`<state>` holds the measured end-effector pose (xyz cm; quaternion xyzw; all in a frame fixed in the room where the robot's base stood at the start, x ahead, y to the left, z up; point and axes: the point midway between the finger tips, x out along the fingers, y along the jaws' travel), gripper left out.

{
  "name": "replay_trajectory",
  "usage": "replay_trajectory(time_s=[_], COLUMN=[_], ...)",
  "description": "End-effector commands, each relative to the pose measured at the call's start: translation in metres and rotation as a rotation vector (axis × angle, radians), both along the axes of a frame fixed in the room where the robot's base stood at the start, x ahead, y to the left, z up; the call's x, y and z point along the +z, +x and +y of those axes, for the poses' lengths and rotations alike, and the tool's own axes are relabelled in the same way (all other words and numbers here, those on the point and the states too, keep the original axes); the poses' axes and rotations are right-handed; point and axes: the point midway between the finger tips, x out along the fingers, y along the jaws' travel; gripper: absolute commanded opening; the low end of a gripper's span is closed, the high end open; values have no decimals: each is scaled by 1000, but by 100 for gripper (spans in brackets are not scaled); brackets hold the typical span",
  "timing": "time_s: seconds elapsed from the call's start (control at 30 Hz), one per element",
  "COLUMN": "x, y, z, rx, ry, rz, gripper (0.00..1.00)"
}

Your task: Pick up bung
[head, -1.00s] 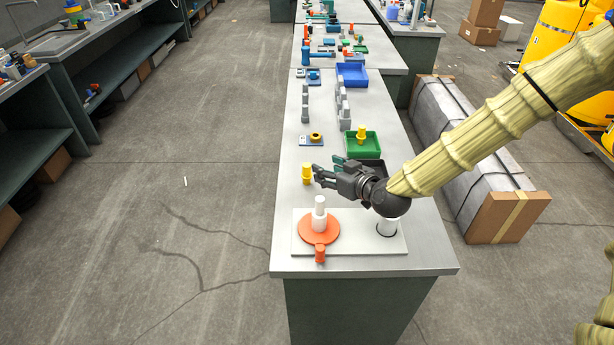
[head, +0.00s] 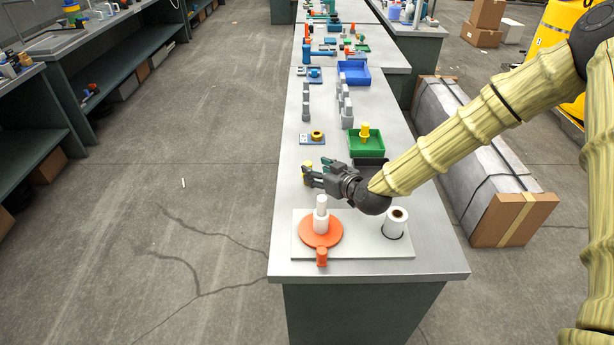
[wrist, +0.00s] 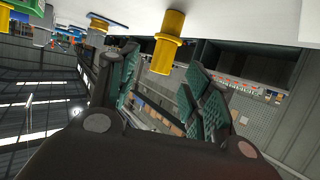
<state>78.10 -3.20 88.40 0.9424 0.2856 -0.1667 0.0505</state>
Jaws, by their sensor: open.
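A yellow bung (head: 308,169) stands upright on the bench top, partly hidden behind my fingers in the head view. In the wrist view the bung (wrist: 166,42) shows between and just beyond the fingertips, with its wide collar clear. My gripper (head: 316,172) is open and reaches in low from the right, with its fingers on either side of the bung's direction. In the wrist view the gripper (wrist: 158,78) has its teal-padded fingers apart with nothing held. I cannot tell whether a finger touches the bung.
A green tray (head: 381,151) holding another yellow piece (head: 364,131) stands behind my gripper. A plate with a yellow ring (head: 317,135) lies farther back. In front, a white board (head: 360,249) carries an orange disc (head: 312,231) with a white post, and a white cylinder (head: 396,226).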

Motion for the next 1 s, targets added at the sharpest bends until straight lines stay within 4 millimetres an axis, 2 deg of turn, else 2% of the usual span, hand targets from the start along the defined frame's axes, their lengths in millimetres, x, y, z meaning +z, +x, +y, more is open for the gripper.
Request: replay_trajectory(time_s=[0.23, 0.6, 0.93, 1.0], x=[-3, -14, -16, -16], y=[10, 41, 44, 43], z=[8, 29, 32, 32], rx=[1, 0, 1, 1], ry=[0, 1, 0, 0], rz=[1, 1, 1, 1], gripper=[50, 50, 50, 37])
